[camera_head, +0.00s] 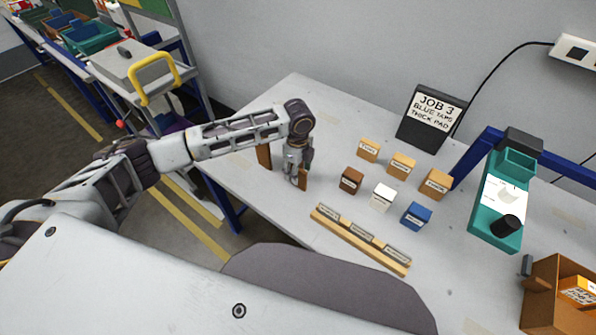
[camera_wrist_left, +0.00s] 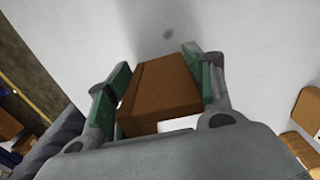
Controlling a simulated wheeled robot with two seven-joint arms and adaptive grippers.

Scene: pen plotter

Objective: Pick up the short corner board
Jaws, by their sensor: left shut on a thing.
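My left gripper (camera_head: 299,178) points down over the left part of the white table. It is shut on a small brown board, the short corner board (camera_head: 303,180), which stands upright between the fingers. In the left wrist view the board (camera_wrist_left: 162,92) fills the space between the two green-padded fingers (camera_wrist_left: 158,92). I cannot tell whether its lower edge touches the table. A second brown board (camera_head: 264,157) stands upright just left of the gripper, partly hidden by my forearm. My right gripper is not in view.
Several small boxes, including a white one (camera_head: 382,197) and a blue one (camera_head: 416,216), stand right of the gripper. A labelled wooden rack (camera_head: 362,243) lies in front. A black job sign (camera_head: 431,116) stands behind. A teal device (camera_head: 499,218) is at the right.

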